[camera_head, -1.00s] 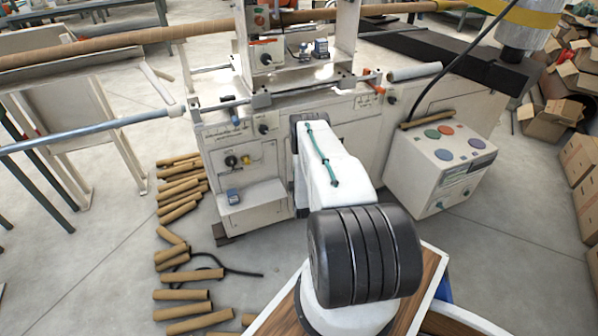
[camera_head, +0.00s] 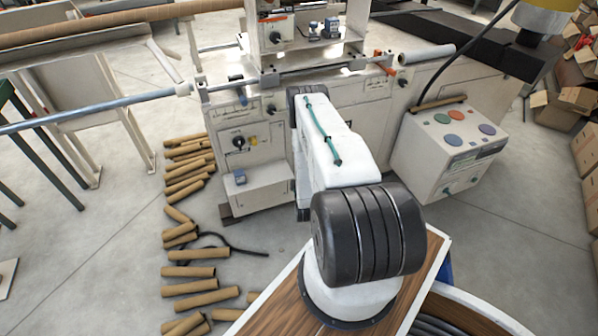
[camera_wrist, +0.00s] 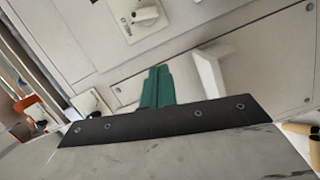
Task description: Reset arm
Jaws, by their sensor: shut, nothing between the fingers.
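My gripper (camera_wrist: 157,87) shows in the wrist view as two teal fingers, shut together with nothing between them. They point toward a pale machine panel; the gap to it is hard to judge. In the head view, my white and black arm stands in front of the winder machine (camera_head: 345,115) and hides part of its front. My gripper is hidden in that view.
A control box (camera_head: 455,150) with coloured buttons stands right of my arm. Several cardboard tubes (camera_head: 190,271) lie on the floor at left, beside a black cable. A long rod (camera_head: 90,118) sticks out leftward from the machine. Cartons (camera_head: 565,105) stand at far right.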

